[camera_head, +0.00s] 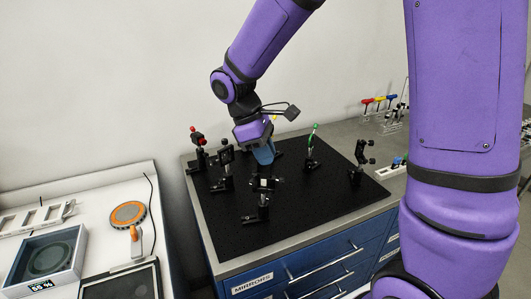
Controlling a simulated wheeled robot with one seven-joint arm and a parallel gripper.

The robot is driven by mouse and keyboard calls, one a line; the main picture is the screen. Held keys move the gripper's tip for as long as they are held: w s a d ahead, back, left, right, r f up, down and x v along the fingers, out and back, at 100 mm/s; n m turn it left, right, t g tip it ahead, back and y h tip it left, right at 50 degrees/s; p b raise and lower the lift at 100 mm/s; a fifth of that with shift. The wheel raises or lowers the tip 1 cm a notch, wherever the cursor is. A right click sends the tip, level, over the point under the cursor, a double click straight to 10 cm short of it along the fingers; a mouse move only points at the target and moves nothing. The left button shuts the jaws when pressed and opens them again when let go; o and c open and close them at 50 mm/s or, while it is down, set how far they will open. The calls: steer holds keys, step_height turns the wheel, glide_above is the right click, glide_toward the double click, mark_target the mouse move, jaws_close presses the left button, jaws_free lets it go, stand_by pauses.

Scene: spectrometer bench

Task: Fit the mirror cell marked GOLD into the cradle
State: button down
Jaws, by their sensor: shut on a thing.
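My gripper (263,155) points down over the middle of the black breadboard (325,200). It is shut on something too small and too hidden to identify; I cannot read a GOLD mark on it. Just below the fingers, a black post mount (263,198) with a pale bit near its top stands upright on the board. It may be the cradle, but I cannot tell. Whether the held thing touches this mount is also unclear.
Other mounts stand around: one with red knobs (197,143), a black one (226,168), one with a green top (312,142), and one at right (361,158). A white bench (105,182) at left holds an orange-rimmed disc (128,214) and a box with a display (45,265).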

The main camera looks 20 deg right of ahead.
mark_target(266, 167)
steer(key=shift+f, duration=1.8)
stand_by(0.6)
steer(key=shift+r, duration=1.55)
steer(key=shift+f, duration=1.7)
stand_by(0.7)
steer(key=c, duration=1)
jaws_free()
steer(key=shift+c, duration=0.2)
steer(key=v, duration=1)
steer(key=shift+r, duration=0.4)
